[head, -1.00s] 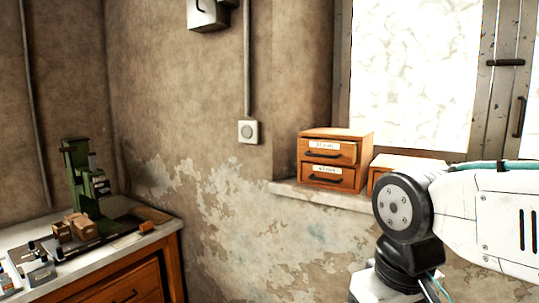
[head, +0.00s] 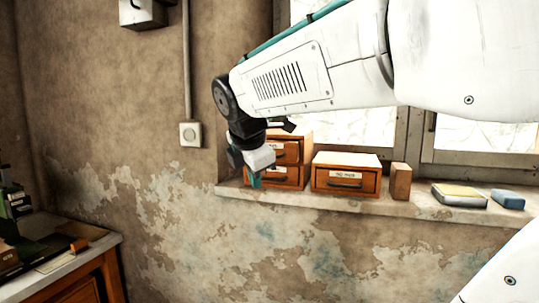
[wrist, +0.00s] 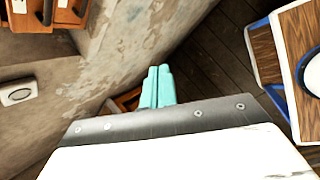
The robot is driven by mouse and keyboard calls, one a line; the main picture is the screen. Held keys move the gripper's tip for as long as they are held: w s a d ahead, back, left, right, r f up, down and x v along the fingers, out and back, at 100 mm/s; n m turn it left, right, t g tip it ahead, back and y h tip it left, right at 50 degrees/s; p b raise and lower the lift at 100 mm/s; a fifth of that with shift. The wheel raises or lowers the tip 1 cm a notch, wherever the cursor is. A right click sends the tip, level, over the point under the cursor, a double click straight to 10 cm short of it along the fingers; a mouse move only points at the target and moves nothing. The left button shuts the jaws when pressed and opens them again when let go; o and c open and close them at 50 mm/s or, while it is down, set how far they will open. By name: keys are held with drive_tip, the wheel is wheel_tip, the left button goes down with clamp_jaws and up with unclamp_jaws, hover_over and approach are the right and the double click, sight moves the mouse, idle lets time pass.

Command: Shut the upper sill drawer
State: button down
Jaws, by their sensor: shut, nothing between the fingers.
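A two-drawer wooden box stands on the window sill, partly hidden behind my wrist in the head view. Its upper drawer (head: 288,153) has a dark handle and a pale label; I cannot tell how far it stands out. The lower drawer (head: 293,176) is below it. Wooden drawer fronts (wrist: 28,18) with labels and a dark handle also show at the upper left of the wrist view, cut off by its edge. My gripper (head: 256,180) has teal fingers, shut and empty, in front of the box. In the wrist view the fingers (wrist: 158,86) lie together, apart from the drawers.
A single-drawer box (head: 346,174), a wooden block (head: 400,182), a yellow-topped item (head: 459,194) and a blue block (head: 508,199) stand along the sill (head: 400,207) to the right. A workbench (head: 60,262) is at the lower left. A wall switch (head: 190,134) is left of the box.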

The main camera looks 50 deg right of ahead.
sight(289, 154)
drive_tip(key=w+d+r+n+h, duration=0.3)
drive_tip(key=d+r+n, duration=0.5)
drive_tip(key=d, duration=0.4)
drive_tip(key=x, duration=0.4)
drive_tip(key=d+r+x, duration=0.1)
drive_tip(key=x, duration=0.7)
drive_tip(key=shift+w+d+r, duration=0.1)
drive_tip(key=shift+w+d, duration=0.1)
drive_tip(key=shift+d, duration=0.25)
drive_tip(key=shift+w+d, duration=0.15)
drive_tip(key=shift+d, duration=0.2)
